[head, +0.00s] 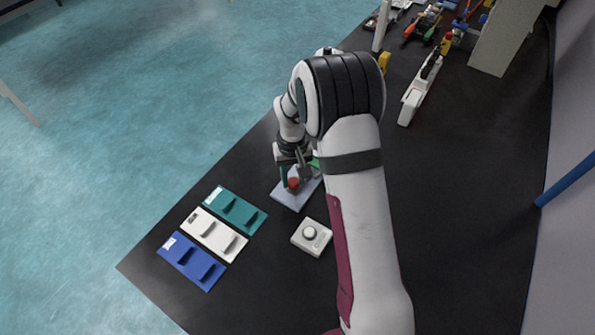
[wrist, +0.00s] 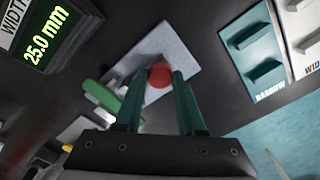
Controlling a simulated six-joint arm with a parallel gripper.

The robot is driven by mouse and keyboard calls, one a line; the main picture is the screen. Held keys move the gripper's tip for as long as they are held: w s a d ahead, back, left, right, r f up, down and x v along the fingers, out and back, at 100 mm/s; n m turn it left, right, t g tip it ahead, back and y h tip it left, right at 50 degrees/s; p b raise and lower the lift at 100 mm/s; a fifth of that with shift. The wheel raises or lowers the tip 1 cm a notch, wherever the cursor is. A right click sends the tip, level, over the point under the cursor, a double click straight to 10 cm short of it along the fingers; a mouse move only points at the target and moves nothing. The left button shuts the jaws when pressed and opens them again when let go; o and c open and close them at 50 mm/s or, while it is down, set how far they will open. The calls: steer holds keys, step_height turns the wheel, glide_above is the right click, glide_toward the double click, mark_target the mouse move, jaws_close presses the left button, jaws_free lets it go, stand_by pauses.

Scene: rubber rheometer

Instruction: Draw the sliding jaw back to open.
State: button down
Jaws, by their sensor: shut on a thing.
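The fixture is a light grey base plate (head: 292,199), partly hidden behind my arm; it also shows in the wrist view (wrist: 183,45). A red round knob (head: 293,184) stands on it, with dark grey block parts beside it. In the wrist view the red knob (wrist: 160,75) sits between my two green fingertips. My gripper (wrist: 158,80) is shut on this knob; in the head view it (head: 291,178) points down over the plate. A green part (wrist: 101,95) lies left of the fingers. The sliding jaw is mostly hidden, and I cannot tell its opening.
Teal (head: 248,217), white (head: 228,246) and blue (head: 190,271) trays with dark slots lie left of the fixture. A white box with a round knob (head: 311,237) stands in front. A display (wrist: 45,40) reads 25.0 mm. The dark table's left edge is close by.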

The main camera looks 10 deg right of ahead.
steer(key=shift+s+a, duration=0.5)
steer(key=shift+a, duration=0.05)
steer(key=c, duration=0.5)
jaws_free()
step_height(320, 180, up, 16)
steer(key=shift+f, duration=0.1)
steer(key=s+a+r+m+y, duration=0.1)
steer(key=s+m, duration=0.4)
steer(key=s, duration=2.4)
steer(key=shift+a+r+m+y, duration=0.15)
steer(key=shift+r+m+y, duration=0.2)
steer(key=shift+r, duration=0.25)
